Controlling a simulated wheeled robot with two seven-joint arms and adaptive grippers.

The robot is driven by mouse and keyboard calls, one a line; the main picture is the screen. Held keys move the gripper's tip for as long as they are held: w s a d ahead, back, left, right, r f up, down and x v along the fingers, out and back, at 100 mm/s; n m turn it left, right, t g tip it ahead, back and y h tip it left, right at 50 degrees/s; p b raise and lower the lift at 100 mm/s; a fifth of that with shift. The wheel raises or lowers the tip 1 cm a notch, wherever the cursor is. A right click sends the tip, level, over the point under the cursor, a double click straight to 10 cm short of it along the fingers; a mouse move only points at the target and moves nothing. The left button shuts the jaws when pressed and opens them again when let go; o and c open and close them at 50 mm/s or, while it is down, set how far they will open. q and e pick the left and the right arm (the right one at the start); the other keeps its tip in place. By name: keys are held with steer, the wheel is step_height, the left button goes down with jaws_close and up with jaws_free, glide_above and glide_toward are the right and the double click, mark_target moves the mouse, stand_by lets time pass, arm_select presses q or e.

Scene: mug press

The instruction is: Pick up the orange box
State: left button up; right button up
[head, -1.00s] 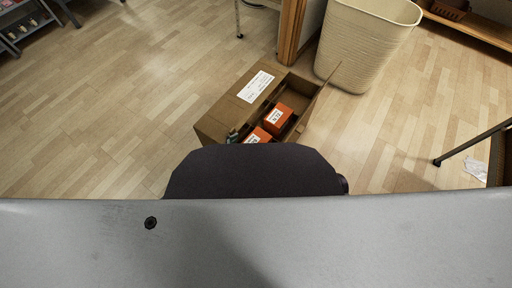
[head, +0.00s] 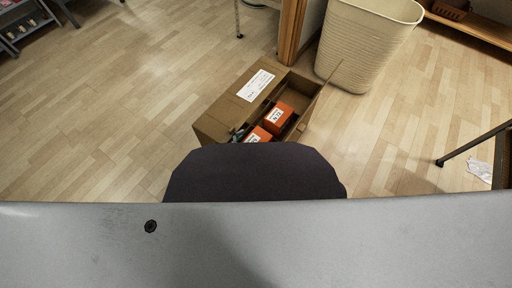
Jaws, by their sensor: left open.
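Two orange boxes with white labels lie inside an open cardboard box (head: 212,122) on the floor. The farther orange box (head: 279,116) shows most of its top and front. The nearer orange box (head: 259,135) is partly hidden at its lower edge by my dark body part. A small dark piece of my left gripper (head: 237,134) shows at the near left inside edge of the cardboard box, left of the nearer orange box. It is open, and I see nothing held in it. Most of it is hidden. My right gripper is not in view.
A cream ribbed bin (head: 366,42) stands behind the cardboard box, near a wooden post (head: 291,32). A raised cardboard flap (head: 318,95) sticks up on the right. A dark leg (head: 470,148) and white paper (head: 480,170) are at right. The floor at left is clear.

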arm_select(q)
steer(key=shift+b+x, duration=0.3)
steer(key=shift+x, duration=0.45)
steer(key=c, duration=1.6)
